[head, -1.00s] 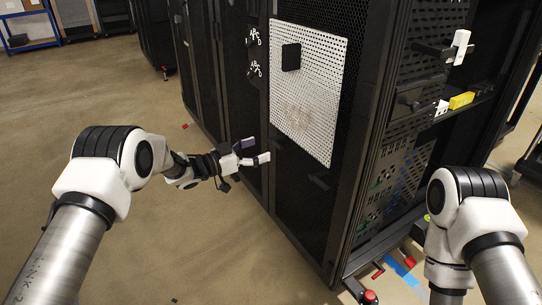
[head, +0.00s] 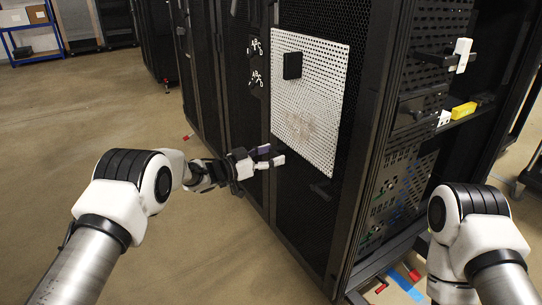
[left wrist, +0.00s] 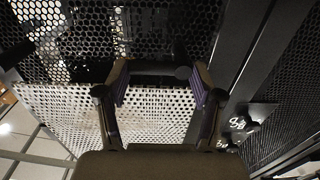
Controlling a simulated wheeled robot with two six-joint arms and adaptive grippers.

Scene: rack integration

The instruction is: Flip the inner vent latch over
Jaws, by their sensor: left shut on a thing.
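My left gripper (head: 274,156) reaches the front of the black rack door, by the lower left corner of the white perforated panel (head: 312,90). In the left wrist view its two fingers (left wrist: 160,82) stand either side of a dark bar (left wrist: 155,68). It is shut on this bar, which I take to be the inner vent latch; its shape is hard to make out against the dark mesh. In the head view the fingers hide the contact. My right gripper is out of the picture; only my right arm shows at the lower right.
A black block (head: 292,66) sits on the white panel. Black fittings with white markings (head: 255,78) are on the door to its left. A yellow block (head: 463,110) lies on a ledge at the rack's right side. The floor (head: 215,245) in front is clear.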

